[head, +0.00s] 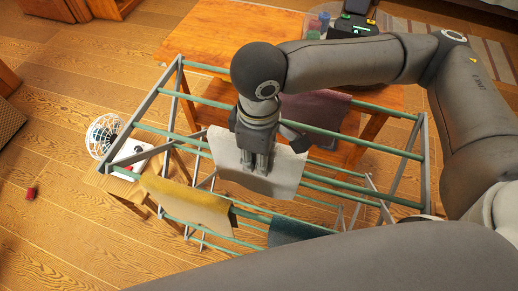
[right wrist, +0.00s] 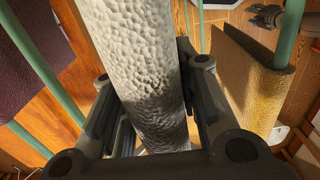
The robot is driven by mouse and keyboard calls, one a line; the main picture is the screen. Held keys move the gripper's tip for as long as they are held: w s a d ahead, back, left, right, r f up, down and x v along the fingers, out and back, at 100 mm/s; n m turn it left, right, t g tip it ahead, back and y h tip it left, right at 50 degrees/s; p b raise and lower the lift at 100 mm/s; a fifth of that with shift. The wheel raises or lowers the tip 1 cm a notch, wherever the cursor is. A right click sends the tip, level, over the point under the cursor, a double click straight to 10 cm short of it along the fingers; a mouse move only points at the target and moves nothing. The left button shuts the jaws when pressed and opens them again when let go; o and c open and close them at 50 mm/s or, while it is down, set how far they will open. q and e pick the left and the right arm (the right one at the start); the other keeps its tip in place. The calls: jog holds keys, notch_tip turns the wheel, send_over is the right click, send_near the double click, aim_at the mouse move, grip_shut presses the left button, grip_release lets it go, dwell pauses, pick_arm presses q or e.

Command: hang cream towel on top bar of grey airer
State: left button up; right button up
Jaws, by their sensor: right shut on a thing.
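The cream towel (head: 258,179) shows in the middle of the head view, above the grey airer (head: 424,165) with its green bars. My right gripper (head: 258,165) comes down from above and is shut on the towel. In the right wrist view the towel (right wrist: 135,60) is a long, rounded, textured fold between the two fingers (right wrist: 150,125). A green bar (right wrist: 35,60) runs beside it there, apart from the fold. I cannot tell whether a bar lies inside the fold.
A mustard towel (head: 185,203), a teal towel (head: 292,230) and a purple towel (head: 312,108) hang on the airer. A wooden table (head: 225,40) stands behind. A white wire-caged object (head: 103,133) is at the left. The wooden floor at far left is mostly clear.

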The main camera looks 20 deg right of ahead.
jog(key=shift+f+b, duration=1.1)
jog(key=shift+f, duration=1.6)
jog(key=o, duration=1.2)
notch_tip(320, 180, up, 12)
jog(key=shift+s, duration=0.1)
